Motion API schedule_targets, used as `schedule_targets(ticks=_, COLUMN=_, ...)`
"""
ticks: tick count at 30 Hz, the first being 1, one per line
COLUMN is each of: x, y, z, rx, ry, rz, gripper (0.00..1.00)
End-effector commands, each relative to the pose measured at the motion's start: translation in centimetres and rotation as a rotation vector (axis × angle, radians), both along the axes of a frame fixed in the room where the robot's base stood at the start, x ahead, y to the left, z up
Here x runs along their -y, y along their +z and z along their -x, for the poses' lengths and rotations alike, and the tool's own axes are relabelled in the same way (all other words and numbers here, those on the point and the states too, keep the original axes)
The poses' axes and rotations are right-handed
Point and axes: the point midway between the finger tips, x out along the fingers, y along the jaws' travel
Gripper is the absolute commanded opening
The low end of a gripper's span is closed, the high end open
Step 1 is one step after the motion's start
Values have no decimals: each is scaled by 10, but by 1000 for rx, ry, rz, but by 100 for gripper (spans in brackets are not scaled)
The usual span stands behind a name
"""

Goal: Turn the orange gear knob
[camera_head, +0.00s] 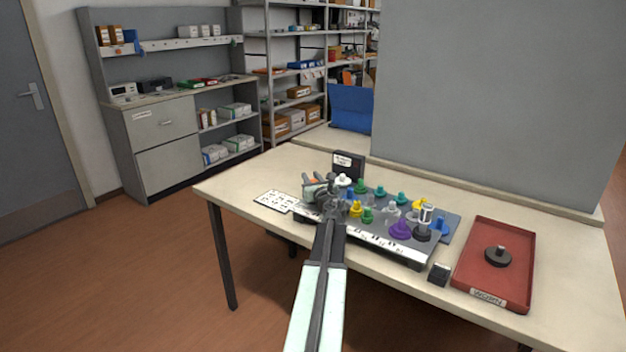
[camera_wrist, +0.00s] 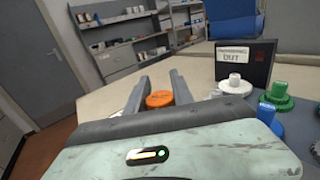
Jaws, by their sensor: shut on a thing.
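The orange gear knob (camera_wrist: 159,99) sits between the two fingers of my gripper (camera_wrist: 158,92) in the wrist view. My gripper is shut on it, and the gripper's body hides its lower part. In the head view my gripper (camera_head: 322,192) is over the left end of the knob panel (camera_head: 376,243), with a bit of orange showing beside it. The panel carries several coloured knobs, among them a white one (camera_wrist: 235,84) and a blue one (camera_wrist: 266,110) just right of my gripper in the wrist view.
A black sign box (camera_head: 348,165) stands behind the panel. A white label sheet (camera_head: 275,201) lies left of it. A red tray (camera_head: 496,262) with a dark round part (camera_head: 497,257) and a small black block (camera_head: 439,274) are on the right.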

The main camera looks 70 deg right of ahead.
Motion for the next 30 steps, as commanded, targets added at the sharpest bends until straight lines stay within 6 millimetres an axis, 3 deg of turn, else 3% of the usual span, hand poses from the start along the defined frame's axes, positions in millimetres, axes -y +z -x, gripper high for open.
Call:
schedule_targets(ticks=15, x=-6, y=0, z=-9, rx=1, ry=317, rz=0, gripper=0)
schedule_targets(ticks=30, x=-9, y=0, z=-11, rx=1, ry=370, rz=0, gripper=0)
